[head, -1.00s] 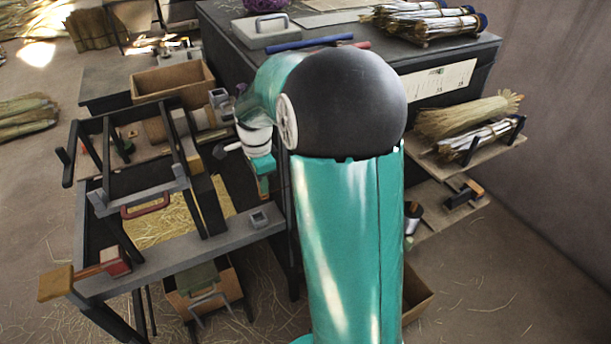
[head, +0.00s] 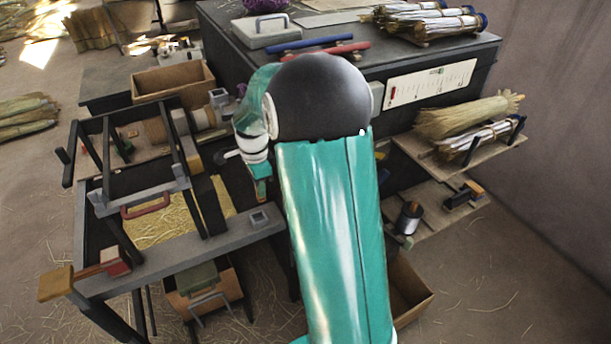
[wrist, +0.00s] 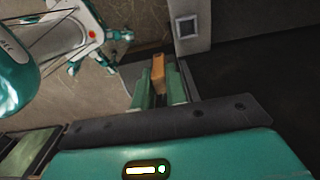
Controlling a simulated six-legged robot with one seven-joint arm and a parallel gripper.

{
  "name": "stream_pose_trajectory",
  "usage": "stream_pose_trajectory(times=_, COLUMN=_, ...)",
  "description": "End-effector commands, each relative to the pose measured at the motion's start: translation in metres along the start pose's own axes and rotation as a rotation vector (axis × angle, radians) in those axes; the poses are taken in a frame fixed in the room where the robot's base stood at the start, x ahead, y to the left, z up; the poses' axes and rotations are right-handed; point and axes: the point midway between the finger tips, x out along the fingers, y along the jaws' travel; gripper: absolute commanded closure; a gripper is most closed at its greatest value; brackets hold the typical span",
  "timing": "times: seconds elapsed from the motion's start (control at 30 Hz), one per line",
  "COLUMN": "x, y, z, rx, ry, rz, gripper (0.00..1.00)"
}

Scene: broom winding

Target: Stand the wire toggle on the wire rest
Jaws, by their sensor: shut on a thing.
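My gripper (wrist: 160,80) is shut on an orange-brown wooden piece, seemingly the wire toggle (wrist: 158,70), which stands out between the fingers in the wrist view. A small grey square holder with a dark recess, likely the wire rest (head: 260,219), sits at the right end of the grey bench rail. It also shows in the wrist view (wrist: 186,27), up and right of the toggle and apart from it. Its recess looks empty.
Another square grey fitting (head: 218,97) is farther back. A dark cabinet (head: 440,60) and side shelves (head: 440,205) stand to the right. An open box (head: 408,290) is on the floor.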

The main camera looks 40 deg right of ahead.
Motion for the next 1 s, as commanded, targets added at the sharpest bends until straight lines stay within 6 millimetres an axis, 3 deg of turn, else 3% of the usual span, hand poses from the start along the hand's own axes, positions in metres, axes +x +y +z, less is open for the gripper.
stream_pose_trajectory(times=1.0, x=0.052, y=-0.038, z=0.000, rx=-0.001, ry=0.000, rz=0.000, gripper=0.99)
